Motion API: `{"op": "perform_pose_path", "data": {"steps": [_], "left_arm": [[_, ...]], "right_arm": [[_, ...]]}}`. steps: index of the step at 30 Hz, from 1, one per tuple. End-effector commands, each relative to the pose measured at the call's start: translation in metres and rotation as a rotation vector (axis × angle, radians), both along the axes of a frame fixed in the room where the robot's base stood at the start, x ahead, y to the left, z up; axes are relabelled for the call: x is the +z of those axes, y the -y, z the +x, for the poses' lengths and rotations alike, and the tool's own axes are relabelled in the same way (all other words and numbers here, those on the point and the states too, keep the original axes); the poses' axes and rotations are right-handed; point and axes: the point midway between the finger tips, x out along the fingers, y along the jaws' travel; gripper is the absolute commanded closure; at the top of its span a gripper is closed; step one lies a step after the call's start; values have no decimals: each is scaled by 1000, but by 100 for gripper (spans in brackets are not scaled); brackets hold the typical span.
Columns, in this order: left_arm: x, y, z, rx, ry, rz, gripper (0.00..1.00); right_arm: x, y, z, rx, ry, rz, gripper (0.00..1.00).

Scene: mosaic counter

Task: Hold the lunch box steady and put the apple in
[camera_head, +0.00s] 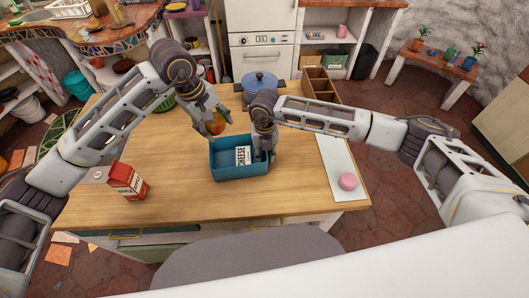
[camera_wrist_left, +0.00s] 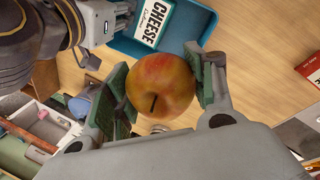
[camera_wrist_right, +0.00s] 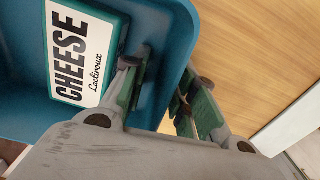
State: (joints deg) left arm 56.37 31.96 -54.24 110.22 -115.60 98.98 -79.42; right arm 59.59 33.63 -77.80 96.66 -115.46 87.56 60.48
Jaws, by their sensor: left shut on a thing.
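The red-yellow apple (camera_head: 216,125) is between the fingers of my left gripper (camera_head: 213,130), which is shut on it. It shows close up in the left wrist view (camera_wrist_left: 161,85). They are near the far left corner of the blue lunch box (camera_head: 240,173), and the apple appears above the rim. The box stands on the wooden table with a white and green cheese pack (camera_head: 243,155) inside. My right gripper (camera_head: 264,154) is at the box's right wall. In the right wrist view its open fingers (camera_wrist_right: 163,85) straddle that wall, one inside and one outside, with a gap visible.
A red and white carton (camera_head: 128,181) stands at the table's left. A white board (camera_head: 338,160) with a pink round thing (camera_head: 348,181) lies at the right. A blue pot (camera_head: 259,81) and a wooden divided crate (camera_head: 319,86) are behind. The table's front middle is clear.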

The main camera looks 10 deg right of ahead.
Motion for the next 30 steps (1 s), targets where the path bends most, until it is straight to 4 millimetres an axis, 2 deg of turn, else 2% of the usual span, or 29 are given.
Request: {"op": "perform_pose_path", "data": {"steps": [2,8,20,23,27,30], "left_arm": [[0,0,0,0,1,-1,72],[0,0,0,0,1,-1,72],[-3,-1,-1,1,0,0,72],[-10,-4,-3,4,-2,1,72],[-29,-12,-4,21,-3,3,72],[-38,-12,-3,-32,-1,1,72]], "right_arm": [[0,0,0,0,0,0,74],[0,0,0,0,0,0,99],[0,0,0,0,0,0,100],[0,0,0,-1,0,0,100],[0,0,0,-1,0,0,100],[0,0,0,-1,0,0,100]]}}
